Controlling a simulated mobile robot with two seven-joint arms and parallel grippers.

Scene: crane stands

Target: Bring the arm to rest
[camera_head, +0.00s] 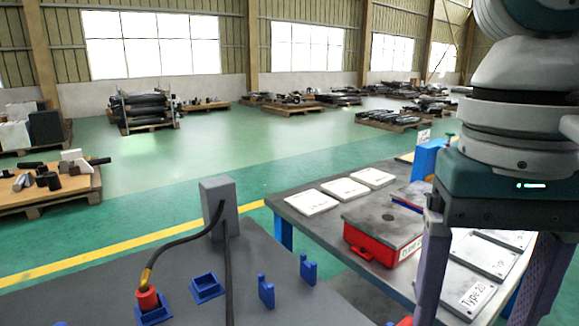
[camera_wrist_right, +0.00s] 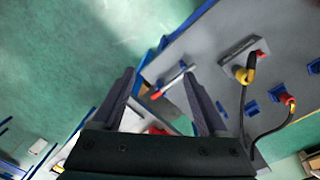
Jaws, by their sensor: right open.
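My right arm comes down at the right of the head view, with the right gripper (camera_head: 482,312) at its lower end. Its two fingers are spread wide and point down; their tips run near the bottom edge. In the right wrist view the right gripper (camera_wrist_right: 160,74) is open, with nothing clasped between its fingers. A small tool with a red end (camera_wrist_right: 156,95) shows beyond the gap, apart from the fingers as far as I can see. My left gripper is not in view.
A dark table (camera_head: 110,290) carries a grey post (camera_head: 220,195) with a cable, a red connector (camera_head: 148,299) in a blue socket and empty blue holders (camera_head: 266,291). A second table (camera_head: 300,215) holds white plates and a red box (camera_head: 362,243).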

